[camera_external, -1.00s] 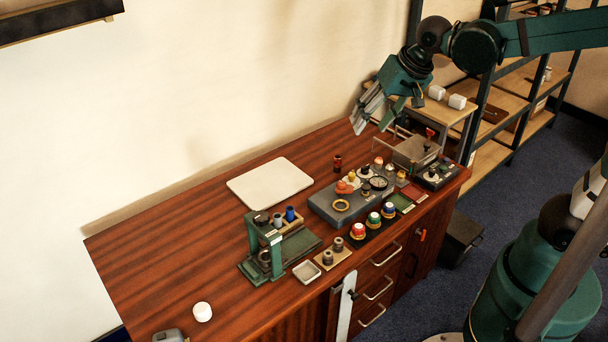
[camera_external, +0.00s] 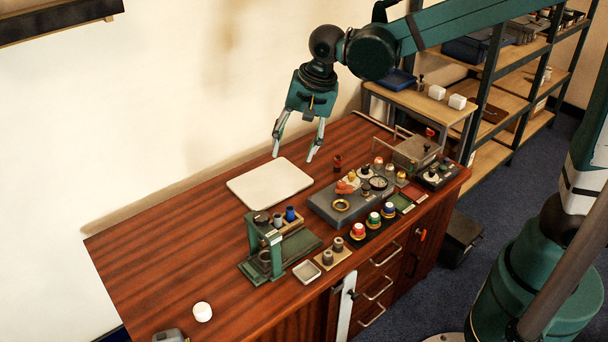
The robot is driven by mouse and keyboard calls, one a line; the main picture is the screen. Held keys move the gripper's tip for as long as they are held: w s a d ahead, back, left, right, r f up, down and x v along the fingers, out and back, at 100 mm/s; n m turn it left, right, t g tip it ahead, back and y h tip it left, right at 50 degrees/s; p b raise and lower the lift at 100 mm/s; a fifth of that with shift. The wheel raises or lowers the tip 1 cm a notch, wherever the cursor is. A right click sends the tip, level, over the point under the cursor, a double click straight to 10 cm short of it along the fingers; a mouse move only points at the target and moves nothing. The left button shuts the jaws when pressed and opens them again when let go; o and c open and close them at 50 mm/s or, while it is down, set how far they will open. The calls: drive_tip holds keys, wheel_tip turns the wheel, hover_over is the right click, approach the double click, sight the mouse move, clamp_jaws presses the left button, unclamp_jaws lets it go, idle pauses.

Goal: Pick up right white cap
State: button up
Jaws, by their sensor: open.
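My gripper (camera_external: 293,157) hangs in the air near the wall, above the back of the bench and the white rectangular pad. Its two fingers point down, are spread apart and hold nothing. Several white pieces show, and I cannot tell for sure which is the right white cap. A round white piece (camera_external: 203,312) stands alone at the bench's left front. My gripper is far from all of these.
The wooden bench (camera_external: 160,255) carries a white pad (camera_external: 270,184), a green press-like fixture (camera_external: 264,250), a grey block with fittings (camera_external: 325,206), a row of coloured caps (camera_external: 374,219) and a clear-sided box (camera_external: 412,152). Shelving stands behind at right. The bench's left part is mostly clear.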

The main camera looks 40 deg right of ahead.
drive_tip(key=w+a+f+m, duration=0.15)
drive_tip(key=a+f, duration=0.25)
drive_tip(key=a, duration=0.6)
drive_tip(key=m+g+h+p, duration=0.2)
drive_tip(key=m+g, duration=0.1)
drive_tip(key=m, duration=0.3)
hover_over(201, 308)
wheel_tip(201, 308, down, 18)
drive_tip(key=shift+d+f, duration=0.1)
drive_tip(key=shift+f+b, duration=0.45)
drive_tip(key=shift+f, duration=0.8)
drive_tip(key=shift+f+b, duration=0.85)
drive_tip(key=shift+f, duration=1.75)
